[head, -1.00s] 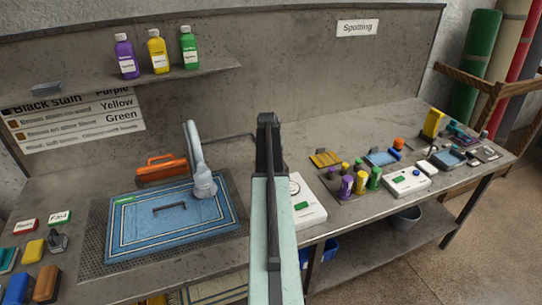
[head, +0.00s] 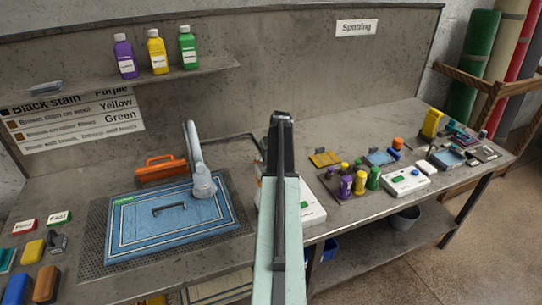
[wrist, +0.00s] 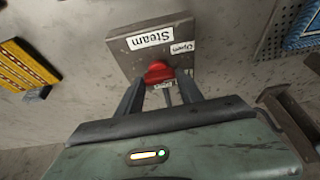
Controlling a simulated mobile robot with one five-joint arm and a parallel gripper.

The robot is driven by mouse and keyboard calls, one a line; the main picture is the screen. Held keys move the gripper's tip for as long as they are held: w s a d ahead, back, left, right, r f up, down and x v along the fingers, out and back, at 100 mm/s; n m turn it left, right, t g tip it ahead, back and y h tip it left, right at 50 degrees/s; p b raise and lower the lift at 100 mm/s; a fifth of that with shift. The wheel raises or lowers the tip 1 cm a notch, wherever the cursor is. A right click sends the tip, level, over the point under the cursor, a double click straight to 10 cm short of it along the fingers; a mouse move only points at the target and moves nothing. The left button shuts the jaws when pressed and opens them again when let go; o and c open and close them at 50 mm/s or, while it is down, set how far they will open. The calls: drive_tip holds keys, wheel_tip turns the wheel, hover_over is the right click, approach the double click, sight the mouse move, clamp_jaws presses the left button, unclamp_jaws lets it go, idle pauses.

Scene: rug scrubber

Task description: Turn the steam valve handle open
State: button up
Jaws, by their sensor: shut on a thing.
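In the wrist view, a grey box with a white "Steam" label (wrist: 152,38) and a smaller "Open" label (wrist: 183,47) carries a red valve handle (wrist: 158,72). My gripper (wrist: 160,85) reaches to the box, with its two fingers on either side of the red handle, and is shut on it. In the head view my gripper (head: 281,125) points away toward the back of the bench, and my own arm hides the valve box there.
A blue rug (head: 140,240) with a dark mark lies on the bench at left, under a grey-blue steam arm (head: 195,160). An orange-handled tool (head: 160,168) lies behind it. Purple, yellow and green bottles (head: 157,52) stand on the shelf. Small items crowd the right.

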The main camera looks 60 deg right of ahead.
idle(0.3)
drive_tip(key=o, duration=1.4)
drive_tip(key=p+v, duration=0.7)
drive_tip(key=shift+r, duration=0.4)
